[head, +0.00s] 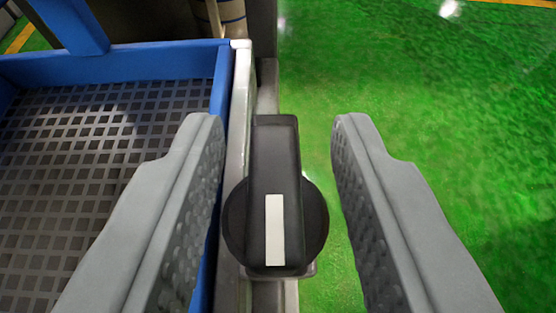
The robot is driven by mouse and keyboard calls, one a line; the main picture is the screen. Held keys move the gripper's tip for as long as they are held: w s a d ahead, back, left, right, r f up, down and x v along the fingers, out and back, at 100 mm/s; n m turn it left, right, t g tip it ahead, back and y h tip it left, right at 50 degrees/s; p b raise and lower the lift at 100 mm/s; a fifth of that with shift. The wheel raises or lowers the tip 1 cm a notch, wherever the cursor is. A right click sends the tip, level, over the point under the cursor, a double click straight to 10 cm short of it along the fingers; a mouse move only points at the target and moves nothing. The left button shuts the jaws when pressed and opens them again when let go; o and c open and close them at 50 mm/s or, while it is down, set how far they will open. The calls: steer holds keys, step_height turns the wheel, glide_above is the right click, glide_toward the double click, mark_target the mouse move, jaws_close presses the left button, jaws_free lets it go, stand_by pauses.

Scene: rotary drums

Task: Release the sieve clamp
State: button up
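The sieve clamp (273,160) is a black bar handle on a round black base, with a white stripe on its near end. It sits on the metal side rail of the sieve, and its bar points away from me along the rail. My gripper (278,122) is open, with one grey finger to the left of the clamp and one to the right. Gaps show between the clamp's bar and both fingers. The sieve (75,148) is a dark grid deck in a blue frame on the left, partly hidden by the left finger.
The metal rail (240,105) runs along the blue frame's right edge, close to the left finger. A blue post (70,22) rises at the upper left. Green floor (460,130) lies open on the right.

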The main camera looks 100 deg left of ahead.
steer(key=shift+d, duration=0.1)
steer(key=v, duration=1.7)
steer(key=shift+w+r, duration=0.2)
steer(key=shift+r, duration=0.05)
steer(key=s+d+r+m+t+h, duration=0.4)
steer(key=s+d+r+m+t, duration=0.2)
steer(key=s+d+r, duration=0.5)
steer(key=s+d+r+m+t+h, duration=0.45)
steer(key=s+d+r+m, duration=0.25)
steer(key=s+d, duration=0.8)
steer(key=s+d+m+t+h, duration=0.1)
steer(key=s+d+m+t, duration=0.1)
steer(key=s, duration=0.8)
steer(key=s+d+m+t+h, duration=0.2)
steer(key=s+d, duration=0.5)
steer(key=s, duration=0.4)
steer(key=s+d+m+t+h, duration=0.2)
steer(key=s+d+t, duration=0.3)
steer(key=s, duration=0.6)
steer(key=shift+d+f+m+t, duration=0.15)
steer(key=shift+f+m+t, duration=0.25)
steer(key=shift+m, duration=0.3)
